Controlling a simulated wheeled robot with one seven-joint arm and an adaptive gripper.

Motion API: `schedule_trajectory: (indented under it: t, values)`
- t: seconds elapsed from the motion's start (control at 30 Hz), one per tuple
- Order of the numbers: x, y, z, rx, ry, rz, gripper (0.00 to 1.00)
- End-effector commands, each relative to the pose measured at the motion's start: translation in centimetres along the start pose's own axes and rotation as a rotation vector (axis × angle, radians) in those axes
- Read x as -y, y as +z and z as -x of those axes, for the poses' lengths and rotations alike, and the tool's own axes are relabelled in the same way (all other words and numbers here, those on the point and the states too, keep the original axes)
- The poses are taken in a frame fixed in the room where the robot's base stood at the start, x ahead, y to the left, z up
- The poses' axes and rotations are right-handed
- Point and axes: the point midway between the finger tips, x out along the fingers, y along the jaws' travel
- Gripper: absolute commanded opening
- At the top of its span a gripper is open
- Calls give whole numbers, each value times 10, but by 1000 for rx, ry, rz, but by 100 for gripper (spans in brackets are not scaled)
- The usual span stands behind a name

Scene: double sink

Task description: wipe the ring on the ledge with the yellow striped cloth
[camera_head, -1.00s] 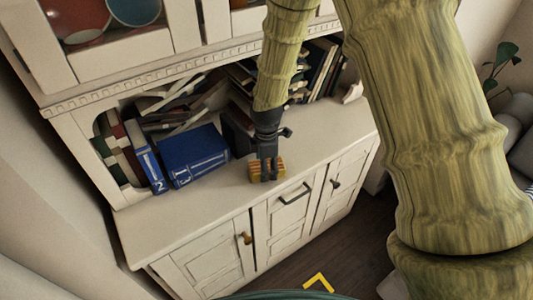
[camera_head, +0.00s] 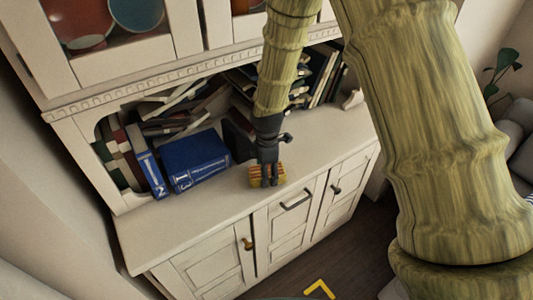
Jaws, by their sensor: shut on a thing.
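My gripper (camera_head: 269,172) points down over the cream ledge (camera_head: 197,222) of the cabinet, near its front edge. It is shut on the yellow striped cloth (camera_head: 254,177), a small folded block with orange-red stripes. The cloth sits at the ledge surface and appears to touch it. No ring shows on the bare part of the ledge; the cloth and gripper hide the patch beneath them.
Blue books (camera_head: 195,160) stand on the ledge to the left of my gripper, with several more books (camera_head: 318,78) behind. A small pale object (camera_head: 353,98) is at the right end. The ledge's left front part is clear. Drawer and door handles (camera_head: 296,200) stick out below.

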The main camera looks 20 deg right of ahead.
Motion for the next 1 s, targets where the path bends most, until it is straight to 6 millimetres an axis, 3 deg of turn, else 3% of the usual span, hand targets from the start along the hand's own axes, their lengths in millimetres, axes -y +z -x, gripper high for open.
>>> schedule_trajectory:
  t: [0.07,0.6,1.0]
  values:
    - [-1,2,23,-1,5,-2,38]
    - [0,2,70,-1,1,-4,38]
    - [0,3,80,0,2,-3,38]
